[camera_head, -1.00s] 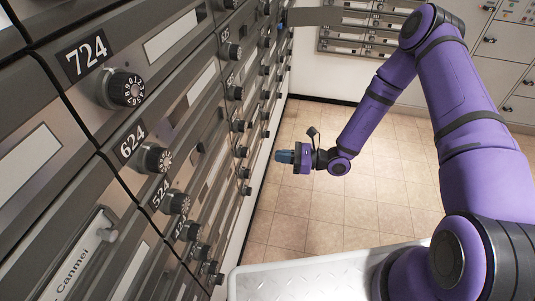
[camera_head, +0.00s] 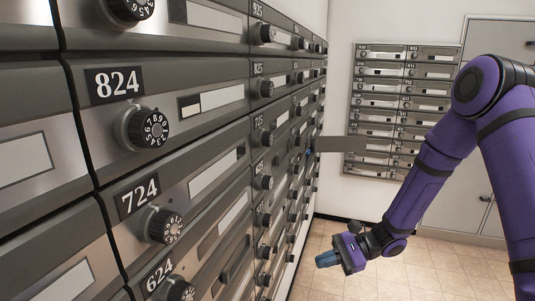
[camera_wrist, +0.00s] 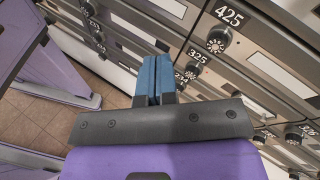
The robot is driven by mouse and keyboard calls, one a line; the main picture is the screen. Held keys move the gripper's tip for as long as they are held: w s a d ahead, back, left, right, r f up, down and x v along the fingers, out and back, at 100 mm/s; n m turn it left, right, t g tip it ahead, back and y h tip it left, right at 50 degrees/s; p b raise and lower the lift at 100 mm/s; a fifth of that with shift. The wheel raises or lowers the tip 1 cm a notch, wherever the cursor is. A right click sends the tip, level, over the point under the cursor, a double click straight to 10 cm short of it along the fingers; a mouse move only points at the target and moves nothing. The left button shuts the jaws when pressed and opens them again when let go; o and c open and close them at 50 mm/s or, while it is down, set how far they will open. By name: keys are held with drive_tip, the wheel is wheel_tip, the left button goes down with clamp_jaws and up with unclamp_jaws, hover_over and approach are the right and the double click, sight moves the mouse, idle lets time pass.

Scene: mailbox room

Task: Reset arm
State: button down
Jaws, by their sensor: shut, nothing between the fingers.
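My purple arm reaches in from the right in the head view. My gripper (camera_head: 326,260) is at its end, with blue fingers pointing left toward the mailbox wall (camera_head: 215,130). In the wrist view the two blue fingers of my gripper (camera_wrist: 152,78) are together with nothing between them. Mailbox doors 425 (camera_wrist: 228,17) and 325 (camera_wrist: 198,56) with their dials are beyond and to the right of the fingers. The gripper appears apart from the doors and holds nothing.
A mailbox door (camera_head: 352,144) stands open, sticking out from the left wall above my gripper. More mailboxes (camera_head: 400,100) are on the back wall, with grey lockers (camera_head: 500,50) at the right. Tiled floor (camera_head: 400,275) is open below my gripper.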

drive_tip(key=s+d+r+n+t+h, duration=0.2)
drive_tip(key=s+d+r+n+h, duration=0.2)
drive_tip(key=s+r, duration=0.4)
drive_tip(key=s+d+r+n+t+h, duration=0.3)
drive_tip(key=s+d+r+h, duration=0.3)
drive_tip(key=r, duration=0.6)
drive_tip(key=s+d+r+n+t+h, duration=0.2)
drive_tip(key=s+d+r+n+h, duration=0.3)
drive_tip(key=s+r, duration=0.4)
drive_tip(key=shift+s+d+r, duration=0.35)
drive_tip(key=shift+d+r, duration=0.05)
drive_tip(key=shift+r, duration=0.25)
drive_tip(key=c, duration=1.8)
unclamp_jaws()
